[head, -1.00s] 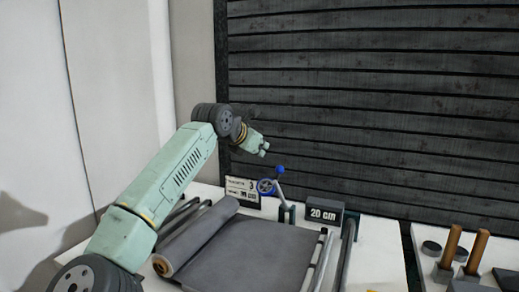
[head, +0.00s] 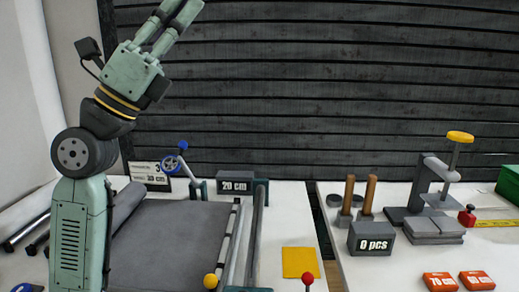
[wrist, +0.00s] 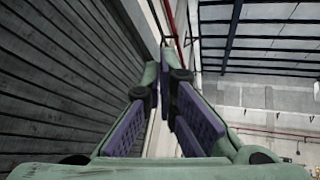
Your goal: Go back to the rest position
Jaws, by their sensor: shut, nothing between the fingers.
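My gripper (head: 168,24) is raised high at the upper left of the head view, pointing up and to the right, well above the table. Its fingers are shut with nothing between them. In the wrist view the fingers (wrist: 165,100) with purple pads point up toward the roof beams, and no object shows between them. My arm stands upright at the left, in front of part of the grey roll (head: 125,207).
The grey sheet (head: 175,245) lies flat beside the roll. A "20 cm" block (head: 235,184), a yellow square (head: 300,262), a "0 pcs" block (head: 371,243) and a press (head: 432,200) stand to the right. A dark slatted wall (head: 330,90) is behind. Space around the gripper is clear.

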